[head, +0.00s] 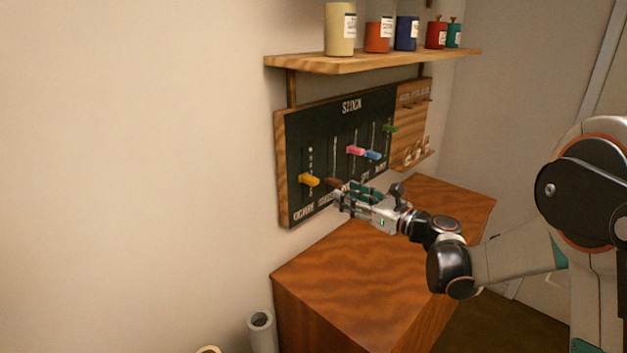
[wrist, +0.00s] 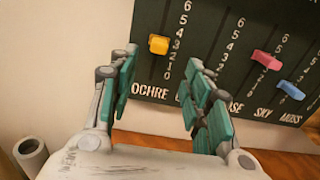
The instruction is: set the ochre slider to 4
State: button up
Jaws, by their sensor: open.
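The ochre slider (head: 309,180) is a yellow-orange knob at the left end of the dark board, above the label OCHRE. In the wrist view the ochre slider (wrist: 158,45) appears beside the 3 on its scale; the angle makes the exact mark uncertain. My gripper (head: 346,196) is in front of the lower board, to the right of the ochre slider in the head view. In the wrist view my gripper (wrist: 163,72) is open and empty, its fingers apart on either side below the knob, not touching it.
A brown slider (head: 334,183) sits close to my gripper. Pink (head: 355,150), blue (head: 373,155) and green (head: 390,128) sliders are farther right. A wooden shelf (head: 300,64) with pigment jars overhangs the board. A wooden cabinet (head: 345,275) stands below.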

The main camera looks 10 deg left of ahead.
aim_at(317, 181)
jog(key=b+x, duration=0.2)
jog(key=x, duration=1.1)
jog(key=shift+w+a, duration=0.15)
jog(key=shift+a, duration=0.05)
jog(key=shift+c, duration=0.2)
